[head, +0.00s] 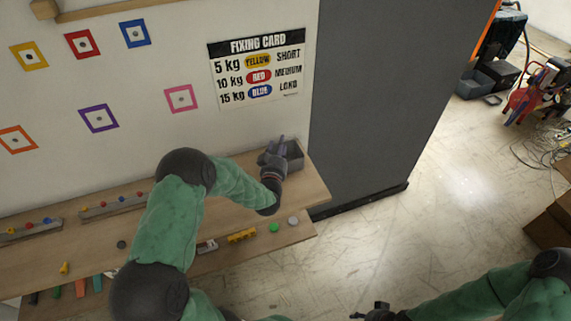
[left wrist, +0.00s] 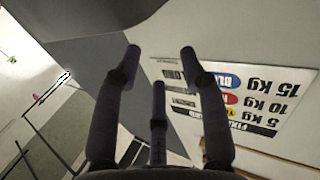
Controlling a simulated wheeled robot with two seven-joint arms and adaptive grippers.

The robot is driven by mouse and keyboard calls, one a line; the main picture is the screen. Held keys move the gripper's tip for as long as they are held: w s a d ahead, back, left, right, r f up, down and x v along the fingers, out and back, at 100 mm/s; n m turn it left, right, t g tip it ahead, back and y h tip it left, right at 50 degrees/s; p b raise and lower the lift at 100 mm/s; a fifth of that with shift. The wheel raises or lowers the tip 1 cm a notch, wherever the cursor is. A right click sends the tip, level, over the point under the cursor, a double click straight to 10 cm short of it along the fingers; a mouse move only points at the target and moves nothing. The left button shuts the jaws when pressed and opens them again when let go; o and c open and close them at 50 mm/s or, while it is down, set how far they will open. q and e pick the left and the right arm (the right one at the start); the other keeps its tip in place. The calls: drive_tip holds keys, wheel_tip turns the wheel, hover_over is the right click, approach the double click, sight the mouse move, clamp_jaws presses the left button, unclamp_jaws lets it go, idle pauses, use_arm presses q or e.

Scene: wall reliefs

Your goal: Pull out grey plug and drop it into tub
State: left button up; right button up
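The tub (head: 293,156) is a small dark grey box at the right end of the upper wooden shelf, against the wall. My left gripper (head: 278,146) is at the tub's left side, partly in front of it. In the left wrist view my left gripper (left wrist: 160,62) has its three dark fingers spread, with nothing between them. I cannot make out a grey plug in the wall. The tub's inside is mostly hidden. My right gripper (head: 375,312) is at the bottom edge, small and dark.
Coloured square frames, such as the pink one (head: 181,98), mark the wall. A fixing card (head: 258,68) hangs above the tub. Racks of coloured pegs (head: 115,205) stand on the shelf. A dark grey panel (head: 375,100) borders the wall; open floor (head: 440,210) lies right.

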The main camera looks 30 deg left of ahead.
use_arm(q)
drive_tip(key=shift+s, duration=0.1)
drive_tip(key=v, duration=1.1)
drive_tip(key=shift+s+d, duration=0.2)
drive_tip(key=shift+s, duration=0.15)
drive_tip(key=shift+f, duration=0.1)
use_arm(e)
drive_tip(key=shift+s, duration=0.1)
